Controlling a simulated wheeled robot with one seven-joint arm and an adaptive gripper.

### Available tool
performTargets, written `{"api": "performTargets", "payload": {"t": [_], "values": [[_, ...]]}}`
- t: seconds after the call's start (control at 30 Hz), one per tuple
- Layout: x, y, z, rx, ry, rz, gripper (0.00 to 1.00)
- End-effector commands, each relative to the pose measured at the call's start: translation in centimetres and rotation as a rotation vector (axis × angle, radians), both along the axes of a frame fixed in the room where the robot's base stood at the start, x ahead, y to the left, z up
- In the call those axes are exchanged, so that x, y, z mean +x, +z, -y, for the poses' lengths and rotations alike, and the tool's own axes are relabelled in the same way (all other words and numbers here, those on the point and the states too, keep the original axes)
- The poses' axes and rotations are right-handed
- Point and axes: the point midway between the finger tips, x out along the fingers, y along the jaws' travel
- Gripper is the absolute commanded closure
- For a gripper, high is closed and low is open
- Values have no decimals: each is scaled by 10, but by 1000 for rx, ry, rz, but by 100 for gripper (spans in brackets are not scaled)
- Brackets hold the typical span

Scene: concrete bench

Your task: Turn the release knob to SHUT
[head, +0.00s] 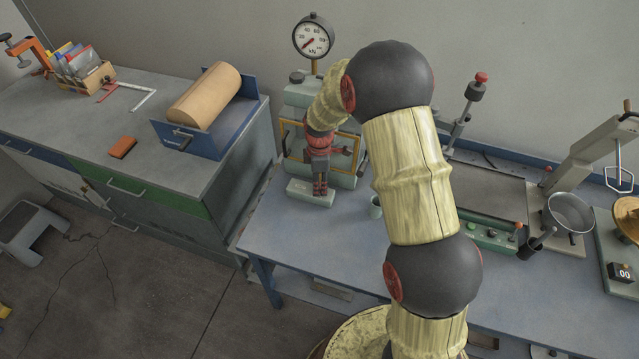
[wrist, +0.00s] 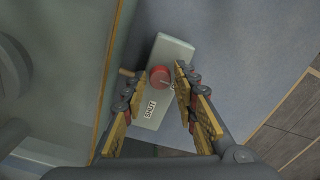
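The red release knob (wrist: 159,76) sits on a pale grey-green block (wrist: 173,52) in the wrist view. A thin light pointer on the knob points to the lower right, towards one finger. The SHUT label (wrist: 150,110) is on the block below the knob, and the pointer is not aimed at it. My gripper (wrist: 160,72) is open, with one finger on each side of the knob; I cannot tell whether either touches it. In the head view, my gripper (head: 320,192) points down over the same block (head: 300,191), and hides the knob.
A test machine with a round dial gauge (head: 313,36) stands behind the block. A green control box (head: 490,233) and a metal pan (head: 569,212) are farther right. The blue bench top (head: 300,235) in front is clear.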

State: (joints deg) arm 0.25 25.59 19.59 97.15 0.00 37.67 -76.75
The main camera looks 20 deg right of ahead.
Motion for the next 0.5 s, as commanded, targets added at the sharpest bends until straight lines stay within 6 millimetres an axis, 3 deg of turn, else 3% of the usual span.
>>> {"api": "performTargets", "payload": {"t": [0.5], "values": [[0, 0, 0, 0, 0, 0, 100]]}}
